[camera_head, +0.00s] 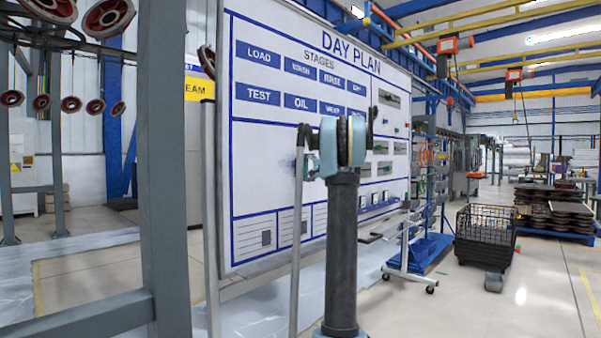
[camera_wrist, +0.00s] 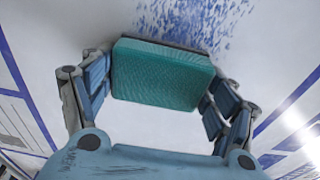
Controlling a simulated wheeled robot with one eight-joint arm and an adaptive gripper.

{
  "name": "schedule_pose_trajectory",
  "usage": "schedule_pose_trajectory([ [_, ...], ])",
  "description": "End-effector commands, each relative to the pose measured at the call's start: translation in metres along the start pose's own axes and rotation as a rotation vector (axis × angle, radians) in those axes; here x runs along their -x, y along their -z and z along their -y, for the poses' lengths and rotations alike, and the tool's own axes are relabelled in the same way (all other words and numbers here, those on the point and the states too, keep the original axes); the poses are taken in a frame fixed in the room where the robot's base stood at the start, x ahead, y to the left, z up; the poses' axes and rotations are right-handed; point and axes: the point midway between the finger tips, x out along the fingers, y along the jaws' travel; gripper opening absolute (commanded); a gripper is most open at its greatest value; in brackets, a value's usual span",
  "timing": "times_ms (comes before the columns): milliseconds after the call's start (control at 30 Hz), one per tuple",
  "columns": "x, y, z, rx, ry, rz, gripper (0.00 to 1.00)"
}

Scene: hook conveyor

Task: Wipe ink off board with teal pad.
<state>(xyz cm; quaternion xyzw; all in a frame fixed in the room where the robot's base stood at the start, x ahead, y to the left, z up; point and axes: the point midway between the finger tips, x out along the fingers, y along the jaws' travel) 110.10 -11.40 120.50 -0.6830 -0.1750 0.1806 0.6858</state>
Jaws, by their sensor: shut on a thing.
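The teal pad (camera_wrist: 163,76) is a block with a dark strip along its far edge. My gripper (camera_wrist: 160,84) is shut on the pad, with a finger at each side. The whiteboard (camera_wrist: 145,135) fills the wrist view behind it. Speckled blue ink (camera_wrist: 195,20) shows on the board just beyond the pad's far edge. I cannot tell whether the pad touches the board. In the head view the board (camera_head: 265,125) is headed "DAY PLAN", and a faint blue ink smudge (camera_head: 286,163) shows left of my arm. My arm hides the pad and most of the gripper there.
A grey upright post (camera_head: 165,160) stands close on the left. A wheeled rack (camera_head: 410,255) stands by the board's right end. A black wire crate (camera_head: 485,235) and stacked dark parts (camera_head: 555,205) are farther right. Floor at the lower right is clear.

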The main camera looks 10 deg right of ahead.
Motion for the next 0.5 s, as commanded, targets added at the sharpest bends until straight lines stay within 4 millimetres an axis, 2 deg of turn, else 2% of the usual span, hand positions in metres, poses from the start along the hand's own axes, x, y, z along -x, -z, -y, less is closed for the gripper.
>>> schedule_pose_trajectory([
  [300,-0.002,0.023,0.000,0.000,0.000,-0.001,0.60],
  [500,-0.002,0.028,0.000,0.000,0.000,0.000,0.60],
])
